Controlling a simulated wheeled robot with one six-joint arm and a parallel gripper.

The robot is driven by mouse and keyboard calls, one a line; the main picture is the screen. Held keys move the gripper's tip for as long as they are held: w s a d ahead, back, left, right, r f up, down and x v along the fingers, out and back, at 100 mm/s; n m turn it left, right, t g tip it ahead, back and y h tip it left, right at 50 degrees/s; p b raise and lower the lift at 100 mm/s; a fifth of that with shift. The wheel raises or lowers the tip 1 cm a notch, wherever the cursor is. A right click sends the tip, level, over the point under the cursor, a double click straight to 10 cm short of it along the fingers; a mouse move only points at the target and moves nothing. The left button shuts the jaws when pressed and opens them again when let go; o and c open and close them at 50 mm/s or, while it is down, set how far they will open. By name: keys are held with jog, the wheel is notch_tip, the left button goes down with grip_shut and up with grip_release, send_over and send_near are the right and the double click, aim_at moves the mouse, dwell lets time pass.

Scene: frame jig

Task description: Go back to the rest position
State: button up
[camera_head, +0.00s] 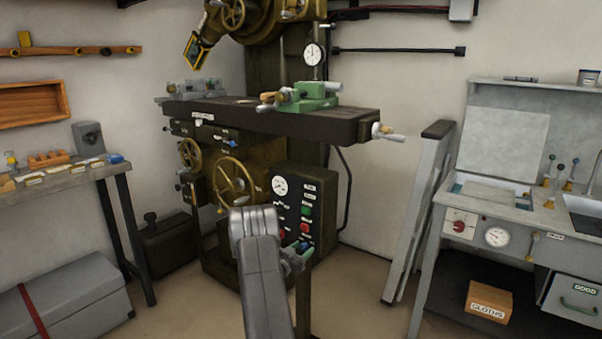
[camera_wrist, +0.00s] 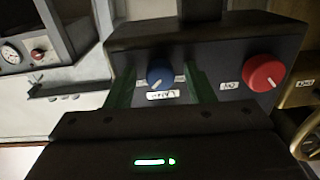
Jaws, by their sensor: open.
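My gripper (camera_wrist: 161,88) is open in the wrist view. Its two green fingers stand apart on either side of a blue knob (camera_wrist: 160,76) with a white pointer line, on a dark control box (camera_wrist: 212,42). I cannot tell whether the fingers touch the box. In the head view my grey arm reaches forward at the lower centre, and my gripper (camera_head: 297,258) is partly hidden behind it, low in front of the machine's dark button panel (camera_head: 285,217).
A red knob (camera_wrist: 264,73) sits right of the blue one. The large milling machine (camera_head: 258,118) stands behind my arm. A workbench (camera_head: 60,177) is at left, a grey sink counter (camera_head: 500,212) at right, a folded grey stand (camera_head: 418,210) between. Some floor (camera_head: 365,270) is clear.

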jog(key=shift+r+n+p, duration=0.15)
jog(key=shift+n+p, duration=0.8)
jog(key=shift+n, duration=0.05)
jog(key=shift+f, duration=0.2)
